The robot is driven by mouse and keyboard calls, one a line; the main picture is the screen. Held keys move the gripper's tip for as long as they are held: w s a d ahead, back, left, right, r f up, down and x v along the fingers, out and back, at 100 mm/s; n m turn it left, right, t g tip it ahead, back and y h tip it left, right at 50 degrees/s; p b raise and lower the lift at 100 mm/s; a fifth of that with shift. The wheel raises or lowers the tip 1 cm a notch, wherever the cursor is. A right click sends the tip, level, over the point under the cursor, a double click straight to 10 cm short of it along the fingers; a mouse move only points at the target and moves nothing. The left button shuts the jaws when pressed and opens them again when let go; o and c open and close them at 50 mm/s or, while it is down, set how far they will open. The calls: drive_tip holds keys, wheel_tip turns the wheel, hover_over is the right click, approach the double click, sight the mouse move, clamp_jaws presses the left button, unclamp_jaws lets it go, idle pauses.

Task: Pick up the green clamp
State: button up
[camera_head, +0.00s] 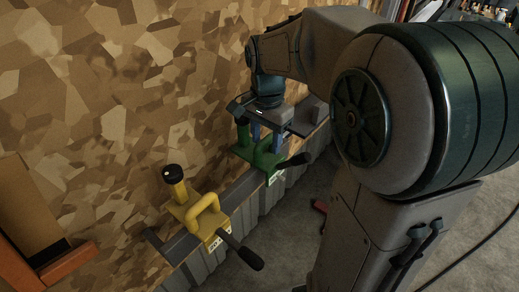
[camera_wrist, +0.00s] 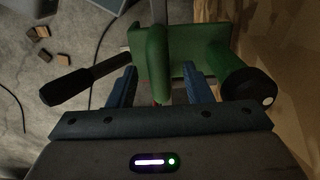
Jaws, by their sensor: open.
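The green clamp (camera_head: 264,158) sits on the narrow ledge along the chipboard wall, with a black handle sticking out to the right. My gripper (camera_head: 262,132) is right above it and hides part of its top in the head view. In the wrist view, the green clamp (camera_wrist: 154,52) fills the space ahead, its upright bar running between my two blue fingers. My gripper (camera_wrist: 160,72) is open, one finger on each side of the bar, with gaps visible. The black handle (camera_wrist: 80,82) is on the left and the round black knob (camera_wrist: 248,88) on the right.
A yellow clamp (camera_head: 192,212) stands on the same ledge (camera_head: 240,191), nearer and left. The chipboard wall (camera_head: 100,110) rises close behind both clamps. A red object (camera_head: 320,206) lies on the grey floor. Small wooden blocks (camera_wrist: 43,31) lie on the floor.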

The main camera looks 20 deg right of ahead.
drive_tip(key=shift+f, duration=0.2)
clamp_jaws()
drive_tip(key=shift+r, duration=0.1)
idle(1.2)
